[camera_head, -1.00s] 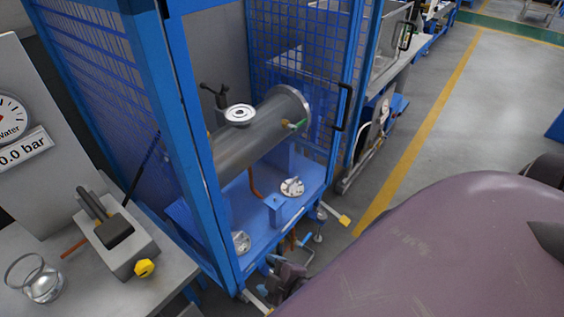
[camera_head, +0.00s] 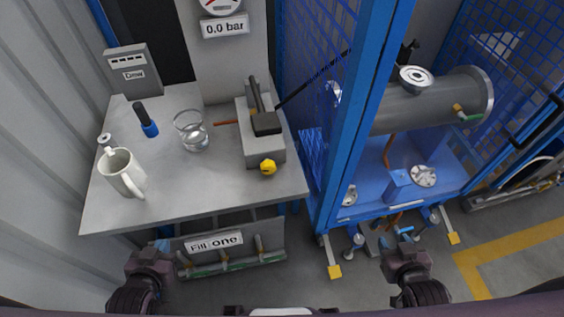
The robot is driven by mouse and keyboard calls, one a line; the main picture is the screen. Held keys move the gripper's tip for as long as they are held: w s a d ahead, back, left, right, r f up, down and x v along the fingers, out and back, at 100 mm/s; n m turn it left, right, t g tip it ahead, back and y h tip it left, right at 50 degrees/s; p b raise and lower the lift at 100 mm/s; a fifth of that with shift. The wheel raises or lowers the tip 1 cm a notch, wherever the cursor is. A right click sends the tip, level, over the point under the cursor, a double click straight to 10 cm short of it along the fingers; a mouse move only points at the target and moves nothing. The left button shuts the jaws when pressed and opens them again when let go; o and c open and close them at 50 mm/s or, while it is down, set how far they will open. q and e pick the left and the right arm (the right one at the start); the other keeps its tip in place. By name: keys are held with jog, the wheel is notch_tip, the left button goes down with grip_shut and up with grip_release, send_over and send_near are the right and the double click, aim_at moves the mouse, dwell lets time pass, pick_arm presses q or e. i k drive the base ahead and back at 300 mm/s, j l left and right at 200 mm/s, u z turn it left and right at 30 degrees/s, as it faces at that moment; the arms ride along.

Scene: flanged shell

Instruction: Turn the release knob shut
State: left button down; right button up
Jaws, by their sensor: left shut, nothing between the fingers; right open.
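A yellow knob (camera_head: 268,167), which looks like the release knob, sits on the front of a grey hand pump box (camera_head: 263,150). The box stands at the right side of the bench and has a dark lever on top. Whether the knob is open or shut cannot be told. My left gripper (camera_head: 162,246) is shut and empty, low in front of the bench, left of the knob and apart from it. My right gripper (camera_head: 402,238) is open and empty, low in front of the blue cage, right of the knob.
The bench (camera_head: 215,180) also holds a white mug (camera_head: 122,172), a glass (camera_head: 190,130) and a blue-and-black item (camera_head: 146,120). A blue cage post (camera_head: 362,110) rises right of the bench; a grey flanged shell (camera_head: 425,103) lies inside.

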aim_at(268, 167)
jog(key=k, duration=0.55)
jog(key=k+u, duration=0.1)
jog(key=u, duration=2.55)
jog(key=k+l+u, duration=0.2)
jog(key=k+l, duration=0.7)
jog(key=l, duration=0.15)
jog(key=k+l, duration=0.35)
jog(key=l, duration=0.15)
